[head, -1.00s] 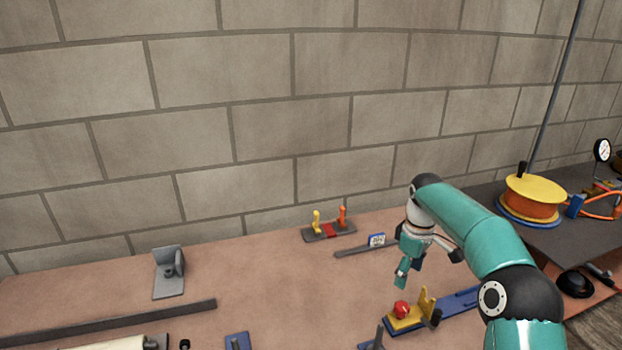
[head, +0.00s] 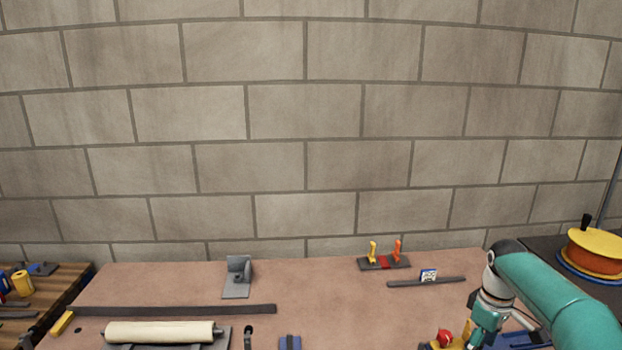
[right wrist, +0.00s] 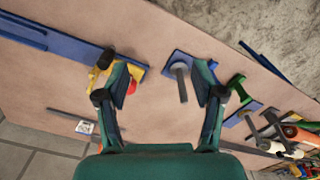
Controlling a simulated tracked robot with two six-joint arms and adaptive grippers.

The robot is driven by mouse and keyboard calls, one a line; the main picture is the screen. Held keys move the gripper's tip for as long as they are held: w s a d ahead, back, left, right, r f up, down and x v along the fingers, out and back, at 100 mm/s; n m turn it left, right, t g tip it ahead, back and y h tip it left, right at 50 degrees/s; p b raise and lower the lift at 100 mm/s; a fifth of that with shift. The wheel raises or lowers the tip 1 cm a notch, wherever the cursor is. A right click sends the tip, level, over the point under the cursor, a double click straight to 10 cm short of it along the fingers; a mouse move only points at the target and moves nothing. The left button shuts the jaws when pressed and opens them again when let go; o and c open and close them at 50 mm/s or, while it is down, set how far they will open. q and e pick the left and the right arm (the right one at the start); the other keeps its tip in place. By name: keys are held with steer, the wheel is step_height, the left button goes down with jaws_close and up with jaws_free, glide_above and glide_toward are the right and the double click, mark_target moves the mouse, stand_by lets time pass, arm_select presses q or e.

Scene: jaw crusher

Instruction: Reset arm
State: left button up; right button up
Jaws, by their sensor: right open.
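My right arm comes in at the lower right of the head view. Its teal gripper (head: 478,336) is above the bench (head: 330,300), close to the yellow block with a red knob (head: 443,338), and is partly cut off by the frame. In the right wrist view the two fingers of my right gripper (right wrist: 162,80) are spread wide with nothing between them. The yellow block (right wrist: 100,76) shows behind the left finger there, and a blue plate with a grey post (right wrist: 180,72) lies beyond the gap. My left gripper is not in view.
A grey bracket (head: 237,278), a stand with yellow and orange levers (head: 384,262), a dark bar (head: 175,310) and a cream roller (head: 160,332) are on the bench. An orange-yellow reel (head: 596,252) stands at the right. The bench's middle is mostly clear.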

steer(key=s+a+f+n+g+y, duration=0.1)
steer(key=s+a+f+g, duration=0.1)
steer(key=s+a+f, duration=0.45)
steer(key=s+a+f+g, duration=0.1)
steer(key=s+a+f, duration=0.15)
steer(key=f, duration=0.65)
steer(key=s+a+f+m+t+y, duration=0.1)
steer(key=s+a+f+m, duration=0.3)
steer(key=s, duration=0.6)
steer(key=s+a+f+m+t+y, duration=0.2)
steer(key=s+a+f+m, duration=0.3)
steer(key=s+a+f, duration=0.4)
steer(key=shift+s+a+m+t, duration=0.3)
steer(key=shift+s+a, duration=0.25)
steer(key=shift+a, duration=0.3)
